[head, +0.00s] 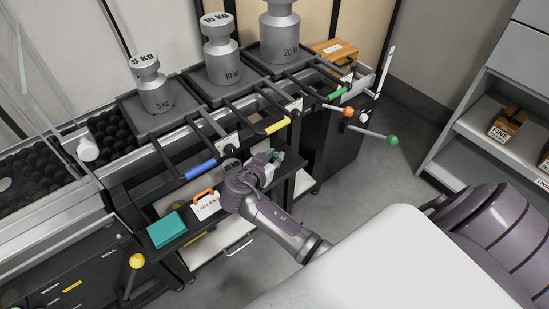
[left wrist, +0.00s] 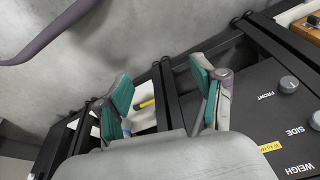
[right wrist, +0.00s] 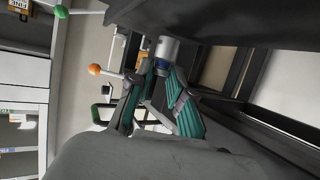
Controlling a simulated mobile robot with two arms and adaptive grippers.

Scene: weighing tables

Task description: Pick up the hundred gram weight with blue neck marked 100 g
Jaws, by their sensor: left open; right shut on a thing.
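The hundred gram weight (right wrist: 168,48) is a small silver cylinder in the right wrist view, with a blue band lower down between the fingers. My right gripper (right wrist: 158,75) is shut on it, and its teal finger pads press on both sides. I cannot read its marking. In the head view my right gripper (head: 268,160) is over the low dark shelf in front of the weighing tables, and the weight is mostly hidden there.
Large weights marked 5 kg (head: 155,92), 10 kg (head: 223,65) and 20 kg (head: 280,40) stand on dark platforms behind. An orange-handled box (head: 205,205) and a teal cloth-like item (head: 166,230) lie left of my right gripper. Levers with green (head: 393,140) and orange knobs jut out at right.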

